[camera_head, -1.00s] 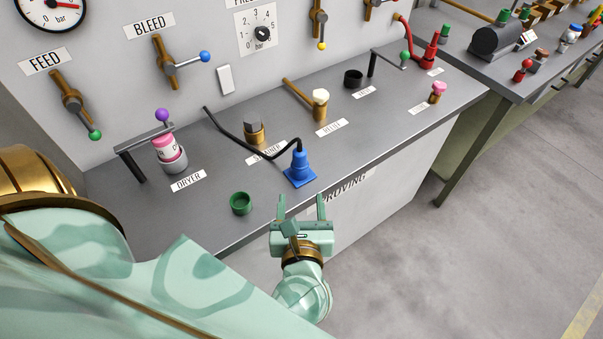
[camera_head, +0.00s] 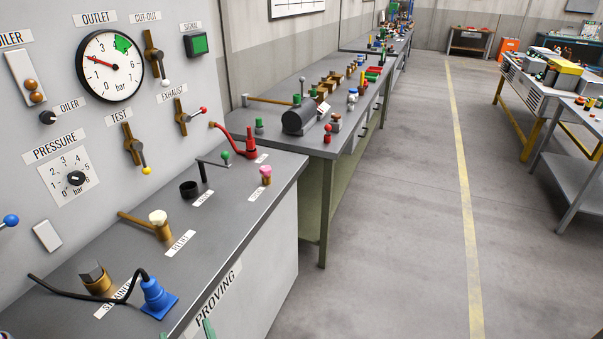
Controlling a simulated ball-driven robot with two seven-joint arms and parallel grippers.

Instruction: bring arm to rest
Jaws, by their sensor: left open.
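Only the tip of my left gripper (camera_head: 208,328) shows, as a small pale green finger at the bottom edge of the head view. It is in front of the bench's front face, just below the PROVING label (camera_head: 218,295). It is open; the rest of the gripper and arm is cut off by the picture edge. No held thing shows at the fingertip. My right gripper is not in view.
The grey bench (camera_head: 235,200) carries a blue plug (camera_head: 156,298) with a black cable, close to the fingertip. A brass fitting with a white top (camera_head: 159,222) stands farther back. A panel with a gauge (camera_head: 110,66) rises behind. Open floor (camera_head: 395,200) lies to the right.

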